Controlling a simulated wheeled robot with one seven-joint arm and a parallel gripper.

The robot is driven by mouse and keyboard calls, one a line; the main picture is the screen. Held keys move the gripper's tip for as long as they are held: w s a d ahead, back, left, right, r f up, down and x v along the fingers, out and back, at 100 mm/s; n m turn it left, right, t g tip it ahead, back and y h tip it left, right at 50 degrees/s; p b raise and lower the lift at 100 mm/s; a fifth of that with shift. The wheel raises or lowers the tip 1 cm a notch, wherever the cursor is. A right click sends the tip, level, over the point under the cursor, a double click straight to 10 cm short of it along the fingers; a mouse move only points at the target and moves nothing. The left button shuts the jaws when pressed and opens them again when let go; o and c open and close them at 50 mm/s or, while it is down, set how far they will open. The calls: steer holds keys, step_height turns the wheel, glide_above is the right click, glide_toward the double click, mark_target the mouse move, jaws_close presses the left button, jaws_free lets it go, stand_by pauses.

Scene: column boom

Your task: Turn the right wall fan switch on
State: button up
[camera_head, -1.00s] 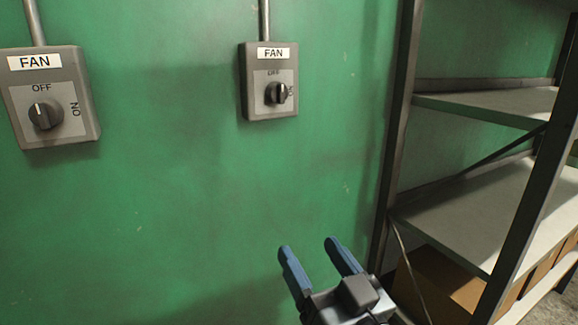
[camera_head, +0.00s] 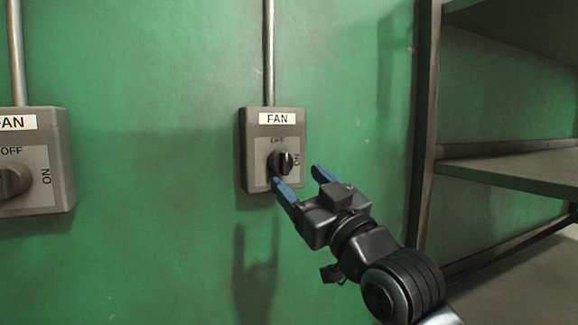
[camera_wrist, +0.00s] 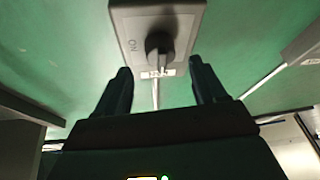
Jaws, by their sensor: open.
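The right fan switch is a grey wall box (camera_head: 258,130) with a FAN label and a black rotary knob (camera_head: 281,162). OFF is printed above the knob and ON at its right. I cannot tell clearly which mark the knob points to. My gripper (camera_head: 298,176) is open, its blue fingertips just below and right of the knob, apart from it or nearly touching. In the wrist view the knob (camera_wrist: 159,46) lies ahead, between the lines of the two dark fingers (camera_wrist: 160,75), with nothing held.
A left fan switch (camera_head: 58,140) of the same kind is cut by the left picture edge. A metal shelf rack (camera_head: 425,130) stands to the right of my arm. A conduit (camera_head: 268,50) runs up from the right box. The green wall between the boxes is clear.

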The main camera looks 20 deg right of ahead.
mark_target(288, 169)
steer(key=x, duration=0.5)
steer(key=shift+p, duration=0.35)
steer(key=c, duration=1)
